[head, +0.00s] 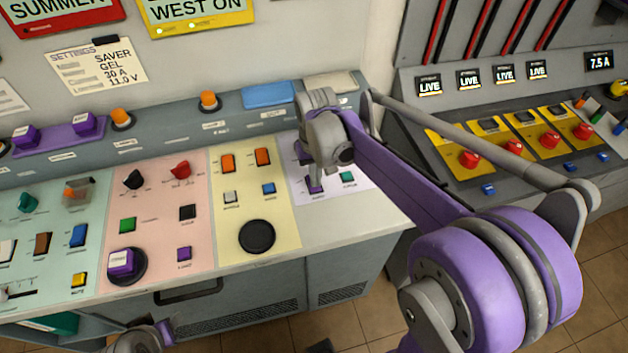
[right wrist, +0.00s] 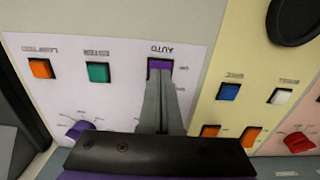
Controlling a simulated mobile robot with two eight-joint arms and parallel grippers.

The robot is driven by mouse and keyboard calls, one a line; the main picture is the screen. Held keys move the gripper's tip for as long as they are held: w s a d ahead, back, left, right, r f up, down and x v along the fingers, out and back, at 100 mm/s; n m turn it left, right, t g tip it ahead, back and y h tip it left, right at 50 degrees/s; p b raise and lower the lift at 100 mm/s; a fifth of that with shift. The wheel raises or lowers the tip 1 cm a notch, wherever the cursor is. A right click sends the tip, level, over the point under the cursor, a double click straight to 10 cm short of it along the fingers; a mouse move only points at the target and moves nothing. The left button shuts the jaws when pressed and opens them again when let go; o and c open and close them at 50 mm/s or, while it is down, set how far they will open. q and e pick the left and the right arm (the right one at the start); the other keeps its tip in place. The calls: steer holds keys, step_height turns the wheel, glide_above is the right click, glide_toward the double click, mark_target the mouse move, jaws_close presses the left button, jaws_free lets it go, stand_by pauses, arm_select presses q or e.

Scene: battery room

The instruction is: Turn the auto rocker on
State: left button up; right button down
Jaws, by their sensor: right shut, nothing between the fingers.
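The auto rocker is a small purple switch (right wrist: 160,65) under the printed word AUTO, upside down in the right wrist view. It also shows in the head view (head: 315,185) on the white panel section, below my right wrist. My right gripper (right wrist: 160,85) is shut and empty, its fingertips over the rocker and covering part of it. I cannot tell whether they touch it.
A teal switch (right wrist: 97,72) and an orange switch (right wrist: 40,68) sit beside the rocker. A purple knob (right wrist: 79,129) is on the same section. The yellow section has a blue switch (right wrist: 229,91) and a black round pad (head: 257,237). A second console (head: 470,130) stands right.

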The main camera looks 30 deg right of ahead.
arm_select(q)
steer(key=r+p, duration=0.1)
steer(key=w+r+p, duration=0.1)
steer(key=r, duration=0.1)
steer(key=w+r+p, duration=0.1)
steer(key=shift+r, duration=0.3)
arm_select(e)
step_height(320, 180, up, 6)
steer(key=shift+r, duration=0.15)
arm_select(q)
steer(key=shift+s, duration=0.15)
arm_select(e)
steer(key=n+t, duration=0.1)
steer(key=t, duration=0.1)
glide_toward(315, 190)
steer(key=s+a, duration=0.3)
steer(key=s, duration=0.1)
steer(key=s+a+f+t, duration=0.1)
steer(key=s, duration=0.1)
steer(key=s+a+n+t, duration=0.1)
steer(key=s, duration=0.1)
steer(key=s+a+f+t, duration=0.1)
steer(key=s, duration=0.1)
steer(key=shift+s+f, duration=0.35)
steer(key=shift+s+a+f+n+t, duration=0.1)
steer(key=shift+s+f+n+t, duration=0.2)
steer(key=shift+s+t, duration=0.1)
